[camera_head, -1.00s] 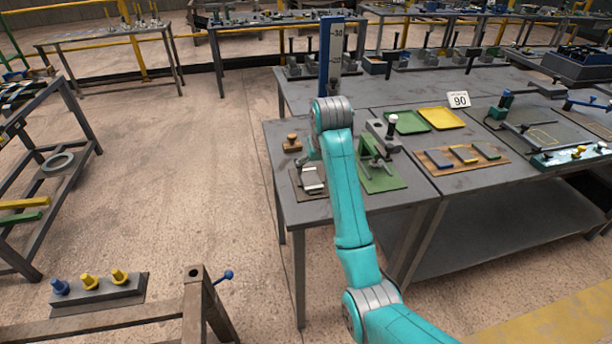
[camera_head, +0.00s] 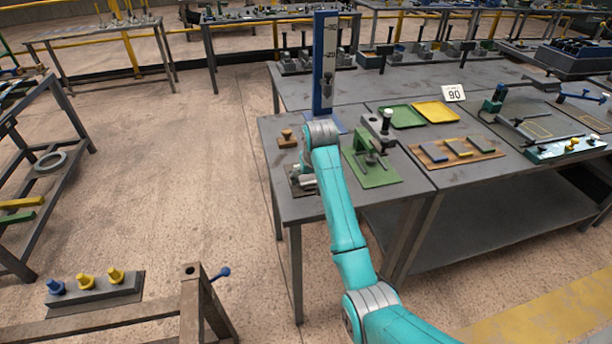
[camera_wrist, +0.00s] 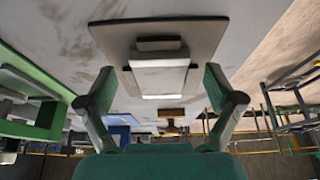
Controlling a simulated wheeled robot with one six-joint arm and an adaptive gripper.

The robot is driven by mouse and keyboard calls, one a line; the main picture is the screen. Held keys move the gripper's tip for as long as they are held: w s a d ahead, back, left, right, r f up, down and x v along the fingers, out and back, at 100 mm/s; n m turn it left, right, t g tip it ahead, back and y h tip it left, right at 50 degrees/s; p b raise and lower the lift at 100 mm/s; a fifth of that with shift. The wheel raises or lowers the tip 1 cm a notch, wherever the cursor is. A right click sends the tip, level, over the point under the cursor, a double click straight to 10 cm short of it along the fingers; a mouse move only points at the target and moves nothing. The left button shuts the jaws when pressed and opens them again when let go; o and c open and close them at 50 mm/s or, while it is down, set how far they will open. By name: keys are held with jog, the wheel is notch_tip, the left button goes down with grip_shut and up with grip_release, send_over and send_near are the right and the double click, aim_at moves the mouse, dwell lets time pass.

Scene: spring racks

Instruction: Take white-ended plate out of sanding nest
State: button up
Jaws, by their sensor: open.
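The sanding nest (camera_wrist: 110,38) is a flat grey base with a raised dark block, on the near left part of the bench. The plate (camera_wrist: 160,64) is grey with a bright white end (camera_wrist: 163,97) and sits at the nest, pointing towards my wrist camera. My gripper (camera_wrist: 157,82) is open, one finger on each side of the plate, with gaps showing on both sides. Whether the fingertips are level with the plate is unclear. In the head view my gripper (camera_head: 305,178) is low over the nest and mostly hides it and the plate.
A green clamp fixture (camera_head: 380,178) stands close right of the nest. A wooden knob block (camera_head: 287,140) and a tall blue gauge stand (camera_head: 318,95) are behind. Green (camera_head: 402,117) and yellow (camera_head: 436,113) trays lie further right. Open floor lies left of the bench.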

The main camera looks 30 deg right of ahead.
jog(key=shift+w+f, duration=0.1)
jog(key=shift+f, duration=0.15)
jog(key=c, duration=1.4)
jog(key=shift+o, duration=0.2)
jog(key=shift+r, duration=0.1)
